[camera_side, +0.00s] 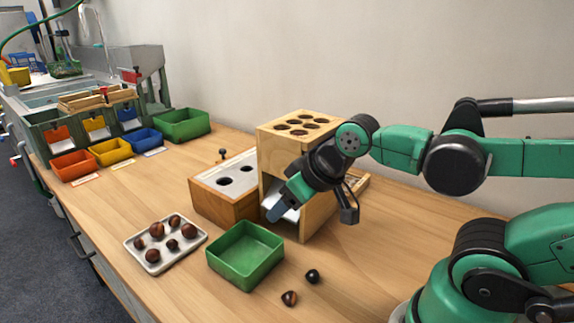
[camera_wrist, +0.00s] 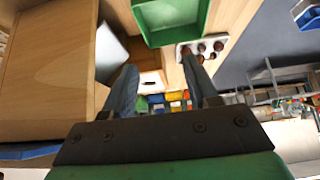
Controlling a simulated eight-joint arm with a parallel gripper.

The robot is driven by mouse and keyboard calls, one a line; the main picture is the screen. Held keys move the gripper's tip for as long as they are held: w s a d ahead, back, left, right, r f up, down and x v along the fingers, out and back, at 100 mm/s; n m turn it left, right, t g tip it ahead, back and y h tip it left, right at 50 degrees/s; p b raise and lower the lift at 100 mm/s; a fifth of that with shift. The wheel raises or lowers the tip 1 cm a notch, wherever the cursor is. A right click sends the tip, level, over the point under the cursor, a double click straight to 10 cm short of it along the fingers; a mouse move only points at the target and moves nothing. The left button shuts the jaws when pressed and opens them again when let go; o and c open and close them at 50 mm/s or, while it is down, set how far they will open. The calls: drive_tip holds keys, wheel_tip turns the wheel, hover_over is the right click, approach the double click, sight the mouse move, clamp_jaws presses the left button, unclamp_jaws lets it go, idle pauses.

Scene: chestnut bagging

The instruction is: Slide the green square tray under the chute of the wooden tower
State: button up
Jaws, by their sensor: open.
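The green square tray (camera_side: 243,258) sits empty on the wooden bench, in front of the wooden tower (camera_side: 318,208) and apart from it. It also shows at the top of the wrist view (camera_wrist: 170,14). The tower has round holes in its top and a pale chute (camera_side: 290,207) in its lower opening, partly hidden by my gripper. My gripper (camera_side: 276,212) is open and empty, pointing down in front of the chute, above and behind the tray. In the wrist view its two fingers are apart, with nothing between them.
A white tray (camera_side: 153,267) with several chestnuts lies left of the green tray. A wooden box with holes (camera_side: 210,204) stands left of the tower. Coloured bins (camera_side: 110,151) stand farther back.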

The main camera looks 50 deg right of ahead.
drive_tip(key=shift+w+a+r, duration=0.1)
drive_tip(key=c, duration=0.6)
drive_tip(key=w+a+n, duration=0.1)
drive_tip(key=w+a+r+n+g, duration=0.1)
drive_tip(key=n, duration=0.1)
drive_tip(key=w+a+n+g, duration=0.1)
drive_tip(key=shift+r+n+y, duration=0.25)
drive_tip(key=shift+n+y, duration=0.05)
drive_tip(key=shift+n, duration=0.1)
clamp_jaws()
drive_tip(key=w+a+f+n+g, duration=0.4)
drive_tip(key=w+a+n+g, duration=0.15)
drive_tip(key=a+n, duration=0.55)
drive_tip(key=shift+n, duration=0.5)
drive_tip(key=f, duration=0.6)
drive_tip(key=d+f, duration=0.1)
drive_tip(key=f, duration=0.3)
drive_tip(key=shift+w, duration=0.4)
drive_tip(key=d, duration=0.2)
drive_tip(key=shift+s+d+r, duration=0.15)
drive_tip(key=shift+d+r, duration=0.1)
drive_tip(key=shift+d, duration=0.7)
